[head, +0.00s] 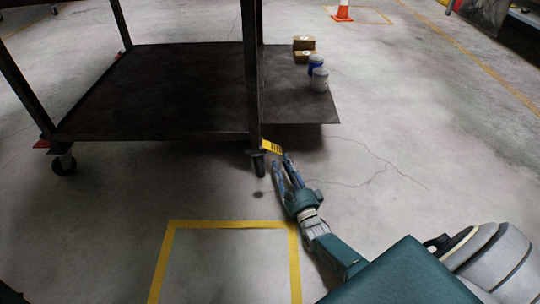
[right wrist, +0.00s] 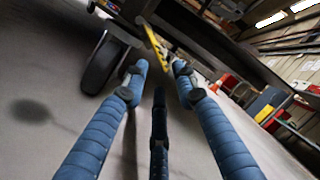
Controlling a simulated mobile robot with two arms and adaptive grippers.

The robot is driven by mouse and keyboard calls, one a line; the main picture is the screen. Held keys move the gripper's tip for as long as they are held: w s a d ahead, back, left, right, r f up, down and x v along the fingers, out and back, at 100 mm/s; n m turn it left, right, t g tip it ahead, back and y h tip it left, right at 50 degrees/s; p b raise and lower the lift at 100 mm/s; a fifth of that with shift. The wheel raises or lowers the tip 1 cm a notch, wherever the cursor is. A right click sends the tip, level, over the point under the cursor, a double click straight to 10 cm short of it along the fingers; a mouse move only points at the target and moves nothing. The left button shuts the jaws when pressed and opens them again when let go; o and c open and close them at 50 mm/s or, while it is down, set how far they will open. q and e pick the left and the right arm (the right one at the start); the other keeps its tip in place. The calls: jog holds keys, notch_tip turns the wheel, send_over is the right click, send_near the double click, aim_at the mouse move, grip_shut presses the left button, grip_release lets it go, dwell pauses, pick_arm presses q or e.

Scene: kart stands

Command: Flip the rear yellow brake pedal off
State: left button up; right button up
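The yellow brake pedal (head: 272,147) with dark stripes sits at the caster wheel (head: 259,167) under the near right corner of the dark cart (head: 150,136). In the right wrist view the pedal (right wrist: 156,46) shows as a thin, tilted yellow strip beside the black wheel (right wrist: 104,63). My right gripper (head: 283,160) is low beside the pedal. Its blue fingers (right wrist: 159,70) are spread open, with the pedal just beyond and between the upper tips. I cannot tell whether a finger touches it. My left gripper is not in view.
A red pedal (head: 42,144) is at the cart's left caster. A traffic cone (head: 342,11) stands far back. The floor to the right is clear.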

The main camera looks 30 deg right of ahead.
aim_at(276, 148)
jog(key=b+x, duration=0.3)
jog(key=x, duration=0.3)
jog(key=shift+w+d+r+b, duration=0.15)
jog(key=shift+w+b, duration=0.25)
jog(key=shift+w, duration=0.2)
grip_shut()
